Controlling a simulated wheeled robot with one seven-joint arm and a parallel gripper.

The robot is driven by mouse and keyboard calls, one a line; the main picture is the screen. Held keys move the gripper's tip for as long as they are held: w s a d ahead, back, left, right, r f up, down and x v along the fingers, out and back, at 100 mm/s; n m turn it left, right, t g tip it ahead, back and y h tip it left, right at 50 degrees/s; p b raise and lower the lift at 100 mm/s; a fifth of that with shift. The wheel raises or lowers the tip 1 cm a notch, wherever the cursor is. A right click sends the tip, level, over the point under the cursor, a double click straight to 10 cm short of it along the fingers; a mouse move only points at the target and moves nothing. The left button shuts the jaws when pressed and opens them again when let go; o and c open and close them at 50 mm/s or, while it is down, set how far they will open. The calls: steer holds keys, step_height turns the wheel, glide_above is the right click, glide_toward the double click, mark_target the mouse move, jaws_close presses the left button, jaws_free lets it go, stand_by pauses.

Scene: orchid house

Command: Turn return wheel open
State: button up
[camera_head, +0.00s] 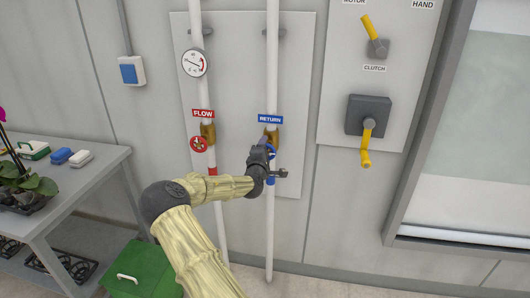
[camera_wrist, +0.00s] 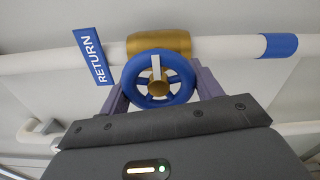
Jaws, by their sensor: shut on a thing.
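The return wheel is a blue spoked handwheel with a white mark on it, in the middle of the wrist view (camera_wrist: 158,78). It sits on a brass valve body (camera_wrist: 160,44) on the white return pipe (camera_wrist: 215,47). In the head view my gripper (camera_head: 269,153) is at this valve and hides most of the wheel. In the wrist view its two fingers stand on either side of the wheel's rim, shut on it. The white mark points up toward the pipe. The blue RETURN label (camera_head: 270,119) is just above the valve in the head view.
The red flow wheel (camera_head: 198,144) is close on the left, under a gauge (camera_head: 194,63). A clutch box with a yellow handle (camera_head: 368,115) is on the right. A bench (camera_head: 92,172) and a green box (camera_head: 140,272) stand at lower left.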

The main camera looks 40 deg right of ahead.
steer(key=shift+s+f, duration=0.1)
steer(key=shift+f, duration=0.05)
steer(key=o, duration=1)
steer(key=shift+d, duration=0.1)
steer(key=v, duration=1.7)
steer(key=shift+a, duration=0.3)
